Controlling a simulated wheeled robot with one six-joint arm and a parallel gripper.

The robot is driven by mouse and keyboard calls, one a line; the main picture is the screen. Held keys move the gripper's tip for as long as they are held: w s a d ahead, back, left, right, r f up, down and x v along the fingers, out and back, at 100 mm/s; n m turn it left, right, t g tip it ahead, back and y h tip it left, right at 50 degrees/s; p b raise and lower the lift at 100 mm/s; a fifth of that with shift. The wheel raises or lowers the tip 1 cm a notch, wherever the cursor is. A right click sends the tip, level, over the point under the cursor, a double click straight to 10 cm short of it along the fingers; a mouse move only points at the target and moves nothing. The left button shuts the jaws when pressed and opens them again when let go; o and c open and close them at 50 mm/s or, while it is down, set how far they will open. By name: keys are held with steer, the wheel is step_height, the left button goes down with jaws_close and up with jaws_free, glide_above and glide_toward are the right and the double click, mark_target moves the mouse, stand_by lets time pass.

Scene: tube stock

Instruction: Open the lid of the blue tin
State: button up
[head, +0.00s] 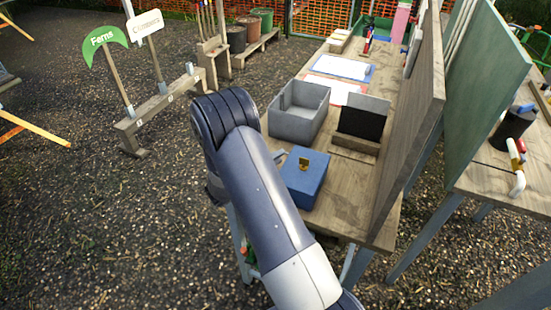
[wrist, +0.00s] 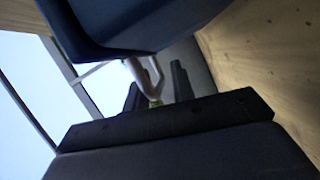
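The blue tin (head: 305,181) stands on the wooden bench near its left edge, with a small gold-coloured catch (head: 303,163) on its top. Its lid looks shut. The blue tin (wrist: 130,22) also fills the top of the wrist view, close to the camera. My arm reaches across the head view, bending down left of the tin and hiding most of my gripper. In the wrist view my gripper (wrist: 157,88) has its two dark fingers apart with a gap between them. It seems empty, and I see no contact with the tin.
A grey open box (head: 298,121) stands behind the tin. A dark panel in a wooden holder (head: 361,122) is to its right. A tall wooden board (head: 411,130) bounds the bench on the right. Bare bench top lies right of the tin. Sign posts stand at the left.

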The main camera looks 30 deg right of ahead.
jaws_close()
stand_by(0.5)
